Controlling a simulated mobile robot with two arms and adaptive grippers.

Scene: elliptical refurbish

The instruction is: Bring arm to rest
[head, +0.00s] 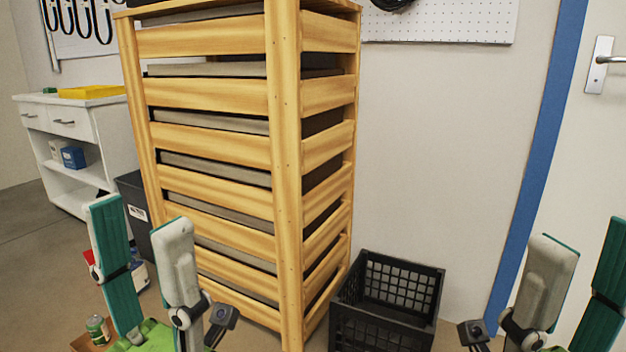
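My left gripper (138,213) is at the lower left of the head view, fingers pointing up. One finger pad is teal and the other grey, and they stand apart with nothing between them. My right gripper (588,234) is at the lower right edge, also with its fingers pointing up and apart and nothing seen between them. Its outer finger is cut by the picture edge. Both arms are mostly out of view below.
A tall slatted wooden rack (284,170) stands in the middle. A black crate (386,320) sits on the floor to its right. A white cabinet (72,118) and a dark bin (133,190) are at left. A blue door frame (545,150) and door handle (600,68) are at right.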

